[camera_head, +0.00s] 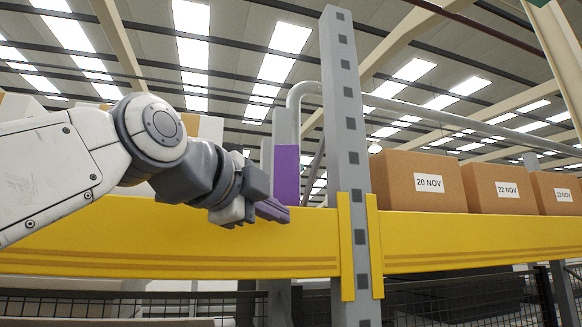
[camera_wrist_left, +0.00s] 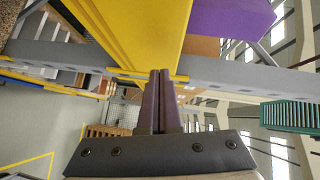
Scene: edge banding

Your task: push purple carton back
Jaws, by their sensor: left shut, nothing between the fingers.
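The purple carton (camera_head: 287,174) shows as a narrow upright face above the yellow shelf beam (camera_head: 180,245), left of the grey rack post (camera_head: 345,120). In the left wrist view the purple carton (camera_wrist_left: 232,20) is at the upper right, apart from the fingers. My left gripper (camera_head: 275,210) is shut and empty, in front of the beam at about the height of the carton's lower edge. Its closed fingers (camera_wrist_left: 159,78) point at the post and beam in the wrist view. The carton's base is hidden. My right gripper is not in view.
Brown cartons labelled 20 NOV (camera_head: 420,182), and others with 22 NOV labels (camera_head: 492,185), stand on the shelf right of the post. Pale cartons (camera_head: 207,130) are partly hidden behind my left arm. Dark mesh (camera_head: 450,303) is below the beam.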

